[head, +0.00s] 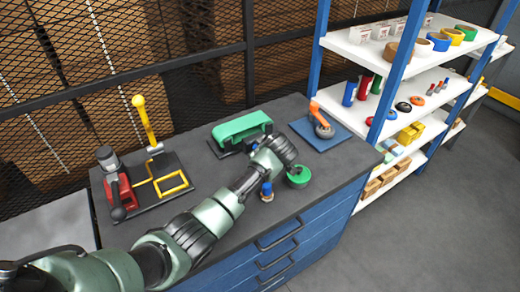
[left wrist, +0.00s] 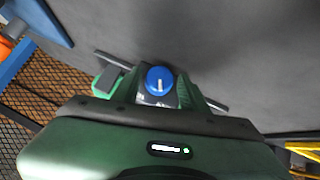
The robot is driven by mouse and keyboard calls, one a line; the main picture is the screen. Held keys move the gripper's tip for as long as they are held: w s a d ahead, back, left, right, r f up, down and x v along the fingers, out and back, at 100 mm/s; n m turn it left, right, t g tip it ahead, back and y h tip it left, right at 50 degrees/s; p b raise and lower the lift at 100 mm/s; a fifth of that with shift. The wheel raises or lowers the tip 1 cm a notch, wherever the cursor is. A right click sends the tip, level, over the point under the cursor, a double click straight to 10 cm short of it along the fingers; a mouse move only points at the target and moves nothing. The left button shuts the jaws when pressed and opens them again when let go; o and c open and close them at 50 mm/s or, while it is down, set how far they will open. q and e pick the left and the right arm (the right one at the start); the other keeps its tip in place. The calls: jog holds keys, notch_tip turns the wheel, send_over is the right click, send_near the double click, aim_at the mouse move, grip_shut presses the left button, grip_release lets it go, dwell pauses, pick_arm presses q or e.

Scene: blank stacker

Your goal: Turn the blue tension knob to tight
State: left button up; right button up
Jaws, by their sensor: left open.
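The blue tension knob (left wrist: 160,80) shows in the left wrist view as a round cap with a white pointer line that points roughly up in the picture. It sits on a dark base with small white marks, too small to read. My left gripper (left wrist: 148,88) is open, with its fingers on either side of the knob. I cannot tell whether they touch it. In the head view I cannot make out the knob clearly; my left arm covers part of the bench there. My right gripper is not in view.
A green machine (head: 240,127) stands at the bench's back. An orange-handled tool (head: 321,122) rests on a blue plate to the right. A green round piece (head: 298,176) and a small blue-topped item (head: 267,190) are near my arm. A red device (head: 115,185) stands left.

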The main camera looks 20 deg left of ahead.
pick_arm(q)
jog(key=shift+w+a+f, duration=0.1)
jog(key=shift+w+f, duration=0.1)
grip_shut()
jog(key=shift+w+f+m+g+y+b, duration=0.1)
jog(key=shift+m+g+y+b, duration=0.35)
jog(key=shift+b, duration=0.2)
jog(key=g+b, duration=0.1)
jog(key=b, duration=0.1)
jog(key=m+g+y+b, duration=0.1)
jog(key=b, duration=0.2)
jog(key=shift+w+d+f+y, duration=0.1)
jog(key=shift+d+f+y, duration=0.05)
jog(key=shift+d+y, duration=0.1)
jog(key=shift+r+m+g, duration=0.2)
jog(key=shift+m+g, duration=0.05)
jog(key=shift+g, duration=0.1)
